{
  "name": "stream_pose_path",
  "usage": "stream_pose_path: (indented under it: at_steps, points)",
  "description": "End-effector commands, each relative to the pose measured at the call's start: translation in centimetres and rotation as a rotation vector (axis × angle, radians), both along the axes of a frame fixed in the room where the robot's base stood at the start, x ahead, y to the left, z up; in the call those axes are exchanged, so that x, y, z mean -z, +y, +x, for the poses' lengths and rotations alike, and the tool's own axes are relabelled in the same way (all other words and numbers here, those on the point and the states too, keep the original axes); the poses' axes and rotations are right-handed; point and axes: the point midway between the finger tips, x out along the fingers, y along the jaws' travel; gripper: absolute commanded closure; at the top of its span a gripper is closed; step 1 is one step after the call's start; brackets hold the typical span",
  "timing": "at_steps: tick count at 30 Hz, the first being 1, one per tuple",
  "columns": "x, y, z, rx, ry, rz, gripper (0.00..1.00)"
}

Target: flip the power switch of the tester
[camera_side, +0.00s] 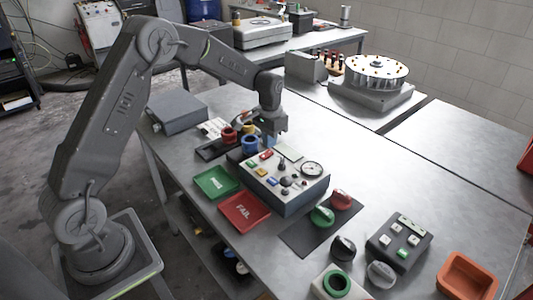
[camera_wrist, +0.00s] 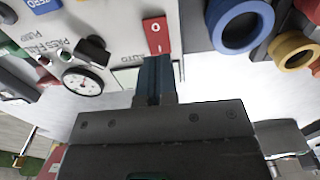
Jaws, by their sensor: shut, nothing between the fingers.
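The tester (camera_side: 290,199) is a grey box with a light panel on the table, and its panel also fills the upper left of the wrist view (camera_wrist: 115,18). The power switch is a red rocker marked O and I (camera_wrist: 156,34) near the panel's edge; it also shows in the side view (camera_side: 266,154). My gripper (camera_side: 277,139) points down over the tester's far side. In the wrist view its blue-grey fingertips (camera_wrist: 157,62) are shut together and empty, just below the red switch in the picture. I cannot tell whether they touch it.
A round gauge (camera_wrist: 82,82) and a black knob (camera_wrist: 93,48) stand on the panel near the switch. Blue (camera_wrist: 240,25) and yellow (camera_wrist: 289,50) rings lie beside the tester. Green (camera_side: 216,182) and red (camera_side: 244,211) trays lie in front.

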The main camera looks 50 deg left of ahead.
Motion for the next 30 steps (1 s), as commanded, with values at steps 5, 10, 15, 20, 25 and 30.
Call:
stream_pose_path:
  at_steps: [5, 10, 15, 20, 25, 30]
  points:
    - [0.3, 0.0, 0.0, 0.000, 0.001, 0.000, 1.00]
    - [0.6, 0.0, 0.0, 0.000, 0.001, 0.000, 1.00]
    - [0.8, 0.0, 0.0, 0.000, 0.001, 0.000, 1.00]
    - [1.0, 0.0, 0.0, 0.000, 0.001, 0.000, 1.00]
    - [1.3, 0.0, 0.0, 0.000, 0.000, 0.000, 1.00]
    - [1.5, 0.0, 0.0, 0.000, 0.001, 0.000, 1.00]
